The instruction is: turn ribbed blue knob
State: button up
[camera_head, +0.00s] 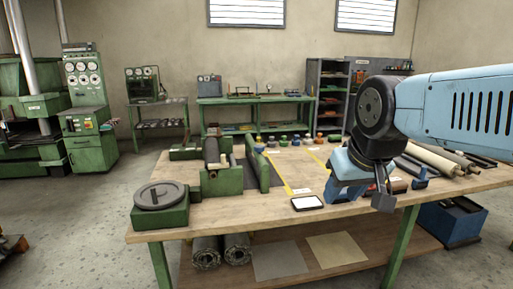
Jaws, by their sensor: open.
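Several small coloured knob-like pieces stand in a row along the back of the workbench (240,224). Another small blue piece (421,179) stands at the right, just beyond my gripper. They are too small for me to see ribs, so I cannot tell which is the ribbed blue knob. My gripper (383,197) hangs over the bench's right half, pointing down, open. I see nothing between its fingers. My arm and wrist hide part of the bench behind them.
A green roller stand (221,181) and a green block with a round grey disc (160,207) fill the bench's left. A white-screened tablet (307,203) lies near the front edge. Pale and dark rolls (429,158) lie at the right. Bare wood shows along the front.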

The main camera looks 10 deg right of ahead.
aim_at(259, 149)
jog(key=z, duration=0.15)
jog(key=i, duration=0.45)
jog(key=u, duration=1.75)
jog(key=i, duration=0.1)
jog(key=z, duration=2.9)
jog(key=k, duration=0.55)
jog(key=u, duration=0.85)
jog(key=i, duration=0.35)
